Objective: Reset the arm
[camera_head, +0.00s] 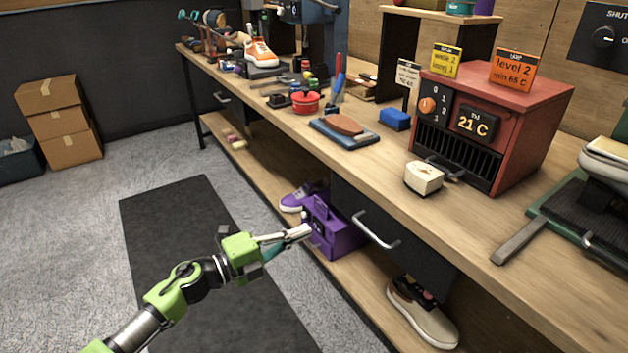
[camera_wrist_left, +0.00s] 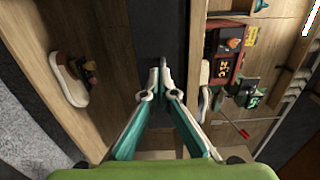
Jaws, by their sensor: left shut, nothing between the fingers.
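My left arm comes in from the lower left in the head view. Its green and black gripper (camera_head: 298,233) is extended in front of the bench, close in the picture to the purple box (camera_head: 338,238) on the lower shelf. In the left wrist view the two teal fingers of the left gripper (camera_wrist_left: 161,92) meet at their tips, with nothing between them. My right gripper does not show in either view.
The workbench (camera_head: 480,215) carries a red heater (camera_head: 540,115) reading 21 C, a cream block (camera_head: 423,177) and several tools. A drawer handle (camera_head: 376,231) sticks out. A beige sneaker (camera_head: 425,312) lies on the lower shelf. The dark floor mat (camera_head: 160,220) is clear.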

